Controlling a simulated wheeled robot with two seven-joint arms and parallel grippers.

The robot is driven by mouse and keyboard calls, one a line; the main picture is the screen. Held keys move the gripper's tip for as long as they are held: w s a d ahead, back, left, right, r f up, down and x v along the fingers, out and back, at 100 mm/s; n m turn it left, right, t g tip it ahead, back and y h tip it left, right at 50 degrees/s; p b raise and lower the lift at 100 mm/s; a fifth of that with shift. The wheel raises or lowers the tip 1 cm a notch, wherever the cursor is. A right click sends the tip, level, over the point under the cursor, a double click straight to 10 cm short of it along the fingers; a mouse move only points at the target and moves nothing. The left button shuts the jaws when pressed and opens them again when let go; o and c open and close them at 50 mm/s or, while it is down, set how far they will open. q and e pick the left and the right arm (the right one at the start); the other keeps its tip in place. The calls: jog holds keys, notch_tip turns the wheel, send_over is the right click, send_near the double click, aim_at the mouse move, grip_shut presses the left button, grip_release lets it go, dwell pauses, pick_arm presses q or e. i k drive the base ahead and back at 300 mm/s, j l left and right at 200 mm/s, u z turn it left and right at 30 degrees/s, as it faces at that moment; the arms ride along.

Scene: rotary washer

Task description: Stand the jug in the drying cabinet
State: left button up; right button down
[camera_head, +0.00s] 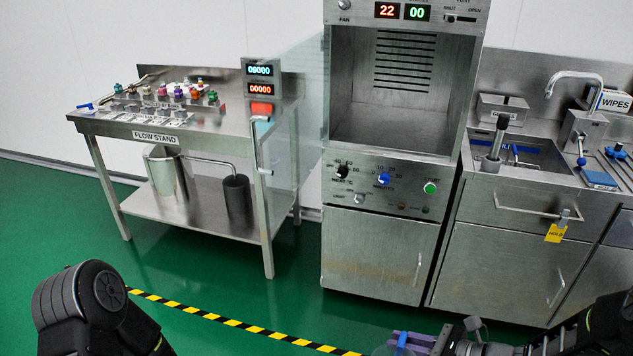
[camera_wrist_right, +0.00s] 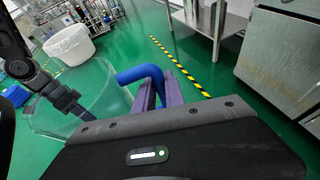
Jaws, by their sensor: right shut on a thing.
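The drying cabinet (camera_head: 398,140) stands at the centre of the head view. Its chamber is open and looks empty, with a slotted back wall. Its clear door (camera_head: 302,110) is swung out to the left. The jug (camera_wrist_right: 85,110) is a clear vessel with a blue handle (camera_wrist_right: 145,74) in the right wrist view. My right gripper (camera_wrist_right: 165,92), with purple fingers, is shut on the handle. In the head view the jug and this gripper (camera_head: 412,342) show only partly at the bottom edge, well in front of the cabinet. My left arm shows at bottom left; its fingers are not visible.
A flow stand (camera_head: 155,138) with coloured knobs is left of the cabinet. A sink counter (camera_head: 520,200) with a tap (camera_head: 575,80) is on the right. A yellow-black floor stripe (camera_head: 240,323) crosses the green floor, which is clear before the cabinet. A white bin (camera_wrist_right: 70,45) stands behind the jug.

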aim_at(401, 125)
jog(key=i+j, duration=0.15)
jog(key=i, duration=0.55)
jog(key=i+j, duration=0.1)
jog(key=i, duration=0.6)
